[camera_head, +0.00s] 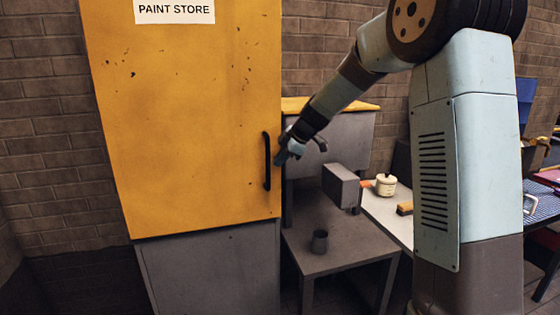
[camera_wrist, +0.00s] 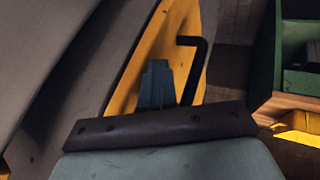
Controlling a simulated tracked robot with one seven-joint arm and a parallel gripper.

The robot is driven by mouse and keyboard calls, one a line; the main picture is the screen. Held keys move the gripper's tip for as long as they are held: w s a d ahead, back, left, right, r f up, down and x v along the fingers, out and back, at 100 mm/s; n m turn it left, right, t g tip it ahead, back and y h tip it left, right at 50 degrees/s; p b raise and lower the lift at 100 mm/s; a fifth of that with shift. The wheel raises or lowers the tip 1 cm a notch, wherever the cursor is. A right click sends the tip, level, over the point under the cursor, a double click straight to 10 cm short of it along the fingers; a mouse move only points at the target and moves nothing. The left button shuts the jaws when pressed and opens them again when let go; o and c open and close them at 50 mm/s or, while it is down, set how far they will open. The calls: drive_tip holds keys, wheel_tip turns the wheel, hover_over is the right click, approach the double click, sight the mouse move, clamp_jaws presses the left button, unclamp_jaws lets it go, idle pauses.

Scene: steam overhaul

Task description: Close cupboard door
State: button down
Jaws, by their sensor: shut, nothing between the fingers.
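The cupboard door (camera_head: 190,130) is a tall yellow panel with worn spots and a black vertical handle (camera_head: 267,160) near its right edge. In the head view it stands over the grey lower part of the cupboard; I cannot tell whether it is fully closed. My gripper (camera_head: 286,155) is just right of the handle, by the door's right edge, shut and empty. In the wrist view the closed fingers (camera_wrist: 156,84) are in front of a yellow panel (camera_wrist: 143,62), beside a black bent handle (camera_wrist: 198,68). Whether the fingers touch the door is unclear.
A white PAINT STORE sign (camera_head: 175,10) is at the door's top. A cream pot (camera_head: 386,184) stands on a pale surface farther right. A brick wall (camera_head: 45,130) is behind.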

drive_tip(key=s+d+r, duration=0.6)
drive_tip(key=s+r, duration=0.2)
drive_tip(key=s+d+f+m+h, duration=0.1)
drive_tip(key=s+d+m+h, duration=0.2)
drive_tip(key=s+m, duration=0.6)
drive_tip(key=s+d+f+m+t+h, duration=0.1)
drive_tip(key=s+d+m, duration=0.5)
drive_tip(key=s, duration=1.9)
drive_tip(key=shift+s+d+f+m+h, duration=0.25)
drive_tip(key=shift+m+h, duration=0.65)
drive_tip(key=shift+m, duration=1.4)
